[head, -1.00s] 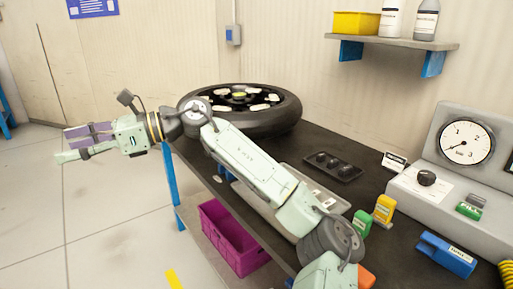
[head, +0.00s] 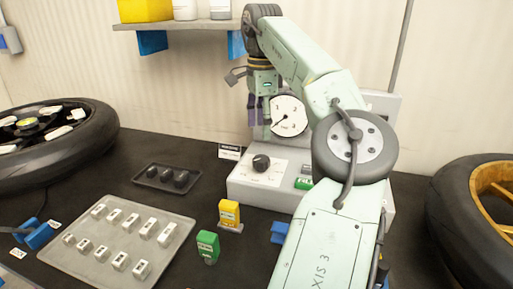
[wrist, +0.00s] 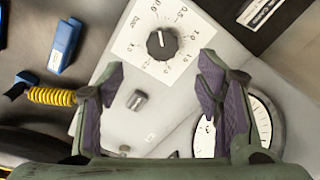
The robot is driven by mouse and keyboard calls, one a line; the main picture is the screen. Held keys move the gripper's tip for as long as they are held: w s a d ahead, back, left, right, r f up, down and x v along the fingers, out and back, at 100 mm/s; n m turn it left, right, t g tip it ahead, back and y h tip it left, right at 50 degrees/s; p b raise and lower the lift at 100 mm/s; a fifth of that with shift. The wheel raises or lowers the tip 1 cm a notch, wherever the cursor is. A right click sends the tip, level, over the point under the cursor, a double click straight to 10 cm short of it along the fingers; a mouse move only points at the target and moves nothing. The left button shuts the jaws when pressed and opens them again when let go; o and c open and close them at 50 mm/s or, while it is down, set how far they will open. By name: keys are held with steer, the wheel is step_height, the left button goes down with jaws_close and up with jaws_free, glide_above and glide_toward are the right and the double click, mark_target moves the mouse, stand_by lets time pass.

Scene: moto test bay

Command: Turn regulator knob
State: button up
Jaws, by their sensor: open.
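The regulator knob (head: 261,163) is black and round, on a white scale plate (head: 268,175) on top of a grey regulator box (head: 240,190). In the wrist view the knob (wrist: 161,44) has a white pointer line and printed numbers around it. My gripper (head: 258,130) hangs pointing down in front of the gauge, above the box. In the wrist view my gripper (wrist: 160,72) is open and empty, with purple-padded fingers apart. The knob lies beyond the fingertips, between them in the picture, not held. The pressure gauge (head: 289,117) is partly hidden behind my gripper.
A small green-labelled switch (head: 304,183) is on the box. A tray of small parts (head: 70,262), a dark tray (head: 150,181) and wheels (head: 50,160) are around. A shelf (head: 185,25) is above.

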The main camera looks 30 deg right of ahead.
mark_target(261, 158)
steer(key=shift+w+d+f, duration=0.2)
steer(key=shift+d+f, duration=0.1)
step_height(261, 158, down, 10)
steer(key=shift+s+a+f, duration=0.1)
stand_by(0.3)
steer(key=c, duration=1.2)
steer(key=shift+o, duration=0.2)
